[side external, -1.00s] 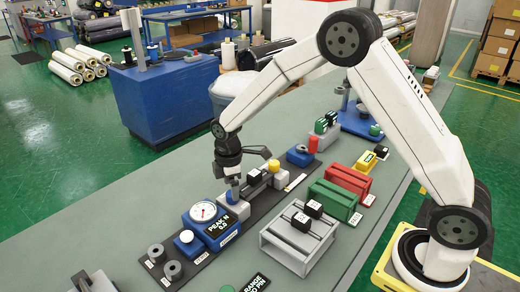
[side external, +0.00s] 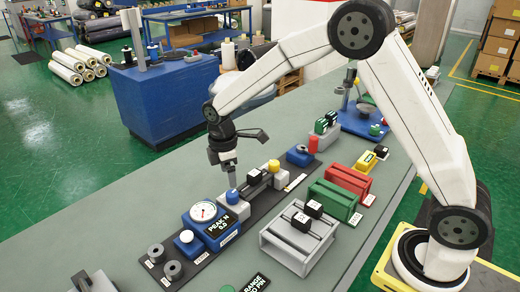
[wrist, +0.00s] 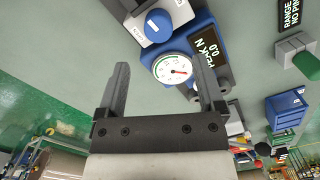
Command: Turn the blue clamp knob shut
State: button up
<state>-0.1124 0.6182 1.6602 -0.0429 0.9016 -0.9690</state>
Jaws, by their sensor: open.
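There the knob (wrist: 158,25) shows beyond the fingertips, towards the top edge. The white dial (wrist: 172,68) appears between the fingers, and the right finger covers part of the gauge unit. The knob's turn position is too small to tell.
The black display (side external: 222,226) reads PEAK N 0.0. A yellow knob (side external: 274,166) and a black clamp piece (side external: 254,176) stand farther along the rail. Grey frame (side external: 300,238), green (side external: 333,199) and red (side external: 349,181) blocks stand to the right.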

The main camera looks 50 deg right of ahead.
aim_at(231, 193)
jog(key=shift+w+a+g+h, duration=0.4)
jog(key=shift+a+h, duration=0.2)
jog(key=shift+h, duration=0.3)
jog(key=shift+w+a+g+h, duration=0.35)
jog(key=shift+a+h, duration=0.25)
jog(key=shift+h, duration=0.3)
jog(key=shift+s, duration=0.1)
jog(key=shift+x, duration=3.85)
